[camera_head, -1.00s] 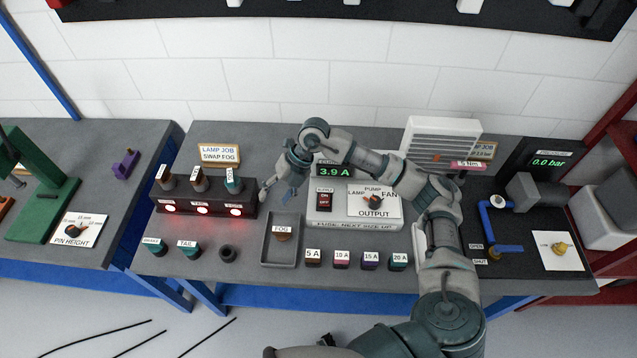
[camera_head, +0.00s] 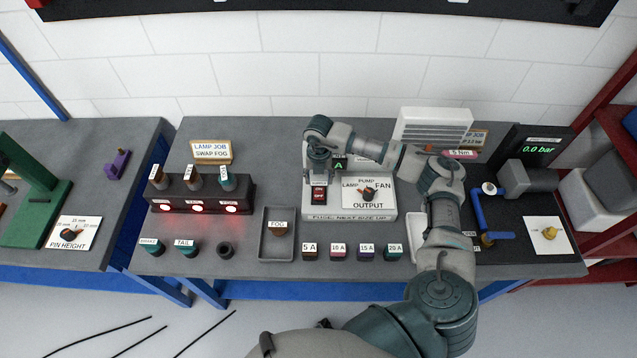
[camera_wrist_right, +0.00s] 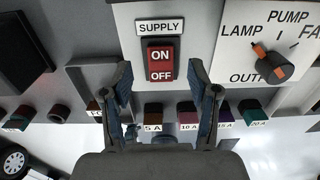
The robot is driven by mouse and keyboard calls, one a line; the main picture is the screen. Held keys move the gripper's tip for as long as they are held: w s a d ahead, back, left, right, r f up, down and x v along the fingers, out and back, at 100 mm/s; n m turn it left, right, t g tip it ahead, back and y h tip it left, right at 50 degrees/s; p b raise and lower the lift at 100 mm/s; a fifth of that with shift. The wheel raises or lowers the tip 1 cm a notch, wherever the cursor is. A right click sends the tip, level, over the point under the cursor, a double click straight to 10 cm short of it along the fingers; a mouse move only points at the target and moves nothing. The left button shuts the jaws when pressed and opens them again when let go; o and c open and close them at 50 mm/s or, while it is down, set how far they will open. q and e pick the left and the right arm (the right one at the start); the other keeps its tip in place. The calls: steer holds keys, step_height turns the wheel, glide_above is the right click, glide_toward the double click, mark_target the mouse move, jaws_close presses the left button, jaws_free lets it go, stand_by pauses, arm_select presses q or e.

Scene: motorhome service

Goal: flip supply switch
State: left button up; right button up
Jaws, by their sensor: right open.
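The supply switch (camera_head: 319,196) is a red rocker in a dark frame on the left of the white power unit (camera_head: 350,213). In the right wrist view the switch (camera_wrist_right: 161,60) shows ON at its top and OFF at its bottom, under a SUPPLY label (camera_wrist_right: 160,27). My right gripper (camera_head: 318,178) is over the unit, just above the switch in the picture, and covers its label there. In the right wrist view my right gripper (camera_wrist_right: 159,78) is open and empty, its fingertips on either side of the switch's lower part. I cannot tell whether they touch the panel. My left gripper is out of view.
The output knob (camera_head: 368,194) is right of the switch. A row of labelled fuses (camera_head: 338,252) and a grey tray (camera_head: 264,240) are in front and to the left. The lamp box (camera_head: 180,195) has red lights. Blue pipework (camera_head: 478,215) is at right.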

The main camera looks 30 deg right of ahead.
mark_target(319, 188)
steer(key=f, duration=0.3)
steer(key=shift+d+f, duration=0.2)
steer(key=shift+f, duration=0.2)
steer(key=shift+a+f, duration=0.1)
steer(key=shift+f, duration=0.2)
steer(key=shift+a, duration=0.1)
